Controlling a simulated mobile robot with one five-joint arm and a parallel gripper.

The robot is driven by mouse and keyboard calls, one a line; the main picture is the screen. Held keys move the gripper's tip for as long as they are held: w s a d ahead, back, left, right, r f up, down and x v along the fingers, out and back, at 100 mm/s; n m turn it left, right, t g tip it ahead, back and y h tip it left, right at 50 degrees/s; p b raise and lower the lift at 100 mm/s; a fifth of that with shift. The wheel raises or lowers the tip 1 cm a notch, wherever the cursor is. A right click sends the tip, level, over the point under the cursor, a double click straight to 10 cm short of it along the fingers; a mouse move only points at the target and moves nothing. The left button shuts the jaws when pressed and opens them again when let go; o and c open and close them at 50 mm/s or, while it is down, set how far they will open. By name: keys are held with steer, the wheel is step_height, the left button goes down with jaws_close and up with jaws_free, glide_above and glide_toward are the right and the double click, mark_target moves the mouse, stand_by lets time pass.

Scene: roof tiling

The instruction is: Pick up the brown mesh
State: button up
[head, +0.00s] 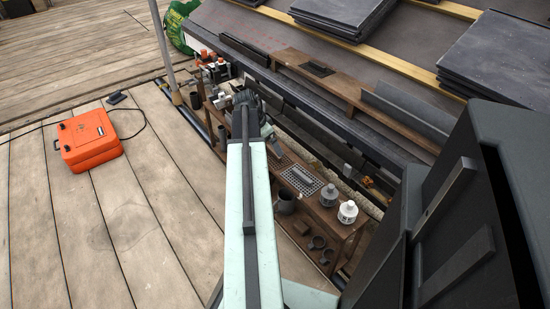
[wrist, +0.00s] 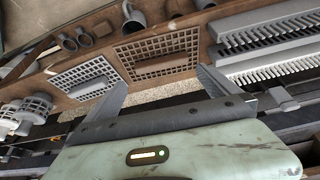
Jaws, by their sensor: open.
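The brown mesh (wrist: 158,50), a dark brown grid panel with a solid brown patch in its middle, lies on the wooden shelf in the wrist view. My gripper (wrist: 160,78) is open, its two grey fingers spread wide and empty. In the wrist view the mesh shows beyond the gap between the fingertips, apart from them. A similar grey mesh (wrist: 84,76) lies just left of it, near the left finger. In the head view the grey mesh (head: 300,180) shows on the shelf, while my arm partly covers the area around it and I cannot clearly make out the brown one.
Grey comb-like strips (wrist: 265,40) lie right of the brown mesh. Grey pipe fittings (wrist: 134,17) are behind it, white vent caps (head: 348,212) to its left in the wrist view. Roof battens and slate stacks (head: 340,14) are beyond. An orange case (head: 90,140) stands on the deck.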

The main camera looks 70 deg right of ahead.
mark_target(273, 152)
steer(key=b+x, duration=0.5)
steer(key=shift+w+f, duration=0.3)
steer(key=shift+r, duration=0.2)
steer(key=c, duration=1.1)
step_height(273, 152, up, 10)
steer(key=p, duration=1)
steer(key=shift+r+p, duration=0.1)
steer(key=shift+p, duration=0.2)
